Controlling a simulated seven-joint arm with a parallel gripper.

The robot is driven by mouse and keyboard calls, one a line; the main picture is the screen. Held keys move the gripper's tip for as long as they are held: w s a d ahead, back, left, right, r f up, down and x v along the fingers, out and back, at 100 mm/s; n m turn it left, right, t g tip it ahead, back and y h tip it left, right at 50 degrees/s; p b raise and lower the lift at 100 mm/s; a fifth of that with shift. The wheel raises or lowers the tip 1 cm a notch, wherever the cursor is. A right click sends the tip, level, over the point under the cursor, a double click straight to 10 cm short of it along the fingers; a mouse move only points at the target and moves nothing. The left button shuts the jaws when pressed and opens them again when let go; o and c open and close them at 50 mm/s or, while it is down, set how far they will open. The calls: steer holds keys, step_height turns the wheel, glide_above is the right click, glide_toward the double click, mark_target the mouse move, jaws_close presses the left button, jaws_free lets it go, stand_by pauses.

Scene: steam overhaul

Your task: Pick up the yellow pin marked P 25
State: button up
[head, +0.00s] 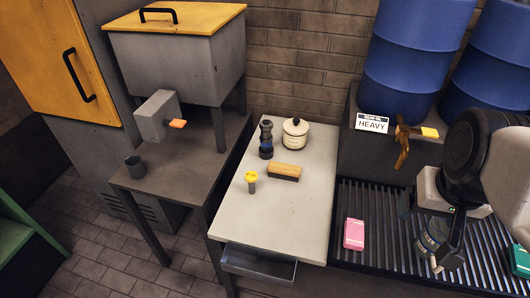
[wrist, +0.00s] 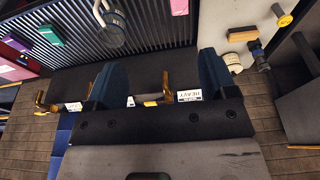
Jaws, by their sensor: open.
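The yellow pin (head: 251,178) stands upright on the pale worktop, with a round yellow head and a grey shank. Its marking is too small to read. It also shows in the wrist view (wrist: 284,20) near the upper right corner. My gripper (head: 432,232) is at the right in the head view, over the ribbed tray and well to the right of the pin. In the wrist view my gripper (wrist: 162,72) has its two blue fingers spread wide with nothing between them.
On the pale worktop (head: 295,215) are a wooden brush (head: 284,171), a lidded pot (head: 295,133) and a dark cylindrical tool (head: 266,140). An open drawer (head: 258,263) juts out in front.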

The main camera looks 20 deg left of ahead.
mark_target(256, 179)
steer(key=shift+w, duration=0.1)
steer(key=w+a+f+n+t+y, duration=0.1)
steer(key=w+a+f+n+t, duration=0.1)
steer(key=w+a+f, duration=0.35)
steer(key=w+a+f+n+t, duration=0.1)
steer(key=w+a+f+t, duration=0.1)
steer(key=w, duration=0.7)
steer(key=w+a+f+n+t+y, duration=0.15)
steer(key=w+a+f, duration=0.25)
steer(key=w, duration=0.4)
steer(key=a+f+n+y, duration=0.2)
steer(key=a+f+y, duration=0.1)
steer(key=a+f, duration=0.2)
steer(key=a+f+n+y, duration=0.2)
steer(key=a+f, duration=0.4)
steer(key=a, duration=0.4)
steer(key=a+f+n+g+y, duration=0.1)
steer(key=a+f+n+y, duration=0.2)
steer(key=a+f, duration=0.3)
steer(key=shift+a+f+y, duration=0.1)
steer(key=shift+a+y, duration=0.55)
steer(key=shift+a, duration=0.25)
steer(key=shift+x, duration=1.25)
steer(key=shift+w+a+f, duration=0.1)
